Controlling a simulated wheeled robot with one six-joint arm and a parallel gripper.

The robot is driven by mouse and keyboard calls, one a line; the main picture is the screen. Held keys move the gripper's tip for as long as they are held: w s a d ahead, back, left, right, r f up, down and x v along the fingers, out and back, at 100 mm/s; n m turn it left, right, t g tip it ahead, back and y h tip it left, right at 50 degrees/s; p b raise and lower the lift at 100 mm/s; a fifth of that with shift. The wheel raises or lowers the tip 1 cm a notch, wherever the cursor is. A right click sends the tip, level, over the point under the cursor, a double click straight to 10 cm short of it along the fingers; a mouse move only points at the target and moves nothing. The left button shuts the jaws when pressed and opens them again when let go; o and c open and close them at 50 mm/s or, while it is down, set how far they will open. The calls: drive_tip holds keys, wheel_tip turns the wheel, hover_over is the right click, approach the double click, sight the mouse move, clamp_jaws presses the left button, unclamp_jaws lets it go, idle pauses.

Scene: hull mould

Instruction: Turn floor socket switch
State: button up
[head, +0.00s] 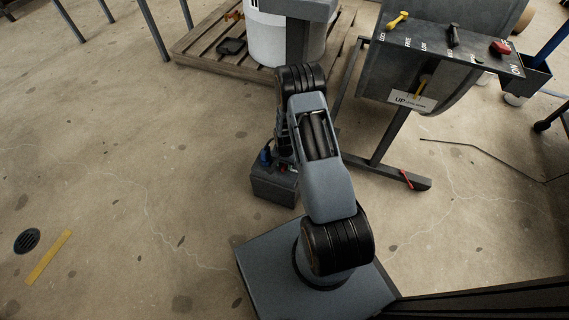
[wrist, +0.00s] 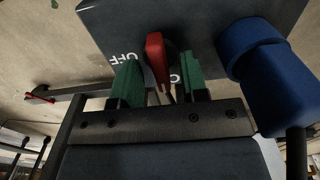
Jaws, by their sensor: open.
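The floor socket (head: 274,188) is a dark grey box on the concrete floor, partly hidden behind my arm in the head view. In the wrist view its grey face (wrist: 200,22) fills the top. A red switch handle (wrist: 155,48) stands on that face, between the green fingers of my gripper (wrist: 160,66). The gripper is open, with one finger on each side of the handle; I cannot tell whether either touches it. "OFF" is printed left of the handle; a letter at right is partly covered by the right finger.
A blue plug (wrist: 278,75) sits on the socket right beside the right finger. A wooden pallet (head: 195,50) with a white drum (head: 268,35) stands behind. A grey stand with levers (head: 450,50) is at right. Floor at left is mostly clear, with a drain (head: 27,240).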

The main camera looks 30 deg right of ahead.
clamp_jaws()
idle(0.3)
drive_tip(key=m, duration=0.4)
drive_tip(key=shift+m, duration=0.4)
drive_tip(key=m, duration=0.4)
drive_tip(key=shift+m, duration=0.3)
drive_tip(key=m, duration=0.4)
drive_tip(key=shift+m, duration=2.3)
